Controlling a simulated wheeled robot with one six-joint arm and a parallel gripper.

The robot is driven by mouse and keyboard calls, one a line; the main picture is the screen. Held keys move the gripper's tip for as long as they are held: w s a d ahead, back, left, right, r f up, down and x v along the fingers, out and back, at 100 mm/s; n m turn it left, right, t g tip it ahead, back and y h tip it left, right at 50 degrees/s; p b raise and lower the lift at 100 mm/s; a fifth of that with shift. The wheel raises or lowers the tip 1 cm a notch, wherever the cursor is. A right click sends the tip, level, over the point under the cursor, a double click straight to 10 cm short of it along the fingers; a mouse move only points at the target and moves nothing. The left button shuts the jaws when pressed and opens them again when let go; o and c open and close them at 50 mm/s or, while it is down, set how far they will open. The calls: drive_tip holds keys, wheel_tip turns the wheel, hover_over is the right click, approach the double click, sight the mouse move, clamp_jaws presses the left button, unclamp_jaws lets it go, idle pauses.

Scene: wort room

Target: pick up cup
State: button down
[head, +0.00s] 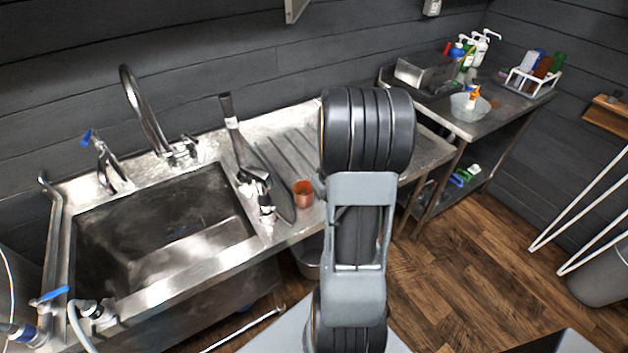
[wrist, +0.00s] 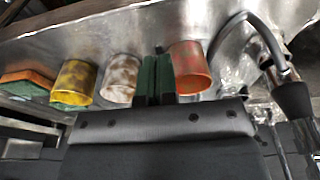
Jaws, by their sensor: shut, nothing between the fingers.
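An orange-red cup (head: 303,193) stands on the steel drainboard just right of the sink in the head view. In the wrist view the orange-red cup (wrist: 190,70) is right beside my gripper's fingers. A whitish, brown-stained cup (wrist: 121,78) is left of the fingers, and a yellow cup (wrist: 74,82) is farther left. My gripper (wrist: 157,78) is shut and empty, its dark green fingertips between the orange-red and whitish cups. I cannot tell if they touch either cup. In the head view my arm hides the gripper and the other two cups.
An orange and green sponge (wrist: 27,86) lies left of the yellow cup. A sprayer (head: 250,180) with a hose stands between the sink (head: 160,235) and the orange-red cup. A side table (head: 480,122) with bottles and a bowl (head: 458,108) is at the back right.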

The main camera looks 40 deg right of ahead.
drive_tip(key=w, duration=0.2)
drive_tip(key=w+p, duration=0.1)
drive_tip(key=w, duration=0.4)
drive_tip(key=shift+w+d+p, duration=0.15)
drive_tip(key=shift+d+p, duration=0.2)
drive_tip(key=shift+d, duration=0.05)
drive_tip(key=shift+f+p, duration=0.25)
drive_tip(key=shift+p, duration=0.2)
drive_tip(key=shift+f+b, duration=0.5)
drive_tip(key=shift+b, duration=0.05)
drive_tip(key=shift+s, duration=0.2)
drive_tip(key=shift+s+a+f, duration=0.1)
drive_tip(key=shift+f, duration=0.1)
drive_tip(key=shift+s+b, duration=0.15)
drive_tip(key=shift+b, duration=0.15)
drive_tip(key=s+b, duration=0.1)
drive_tip(key=s, duration=0.2)
drive_tip(key=s+a, duration=0.1)
drive_tip(key=s, duration=0.2)
drive_tip(key=shift+s+a+b, duration=0.1)
drive_tip(key=shift+s+b, duration=0.1)
drive_tip(key=shift+b, duration=0.15)
drive_tip(key=shift+s+d+r, duration=0.15)
drive_tip(key=shift+s+d, duration=0.05)
drive_tip(key=shift+s, duration=0.25)
drive_tip(key=shift+w, duration=0.1)
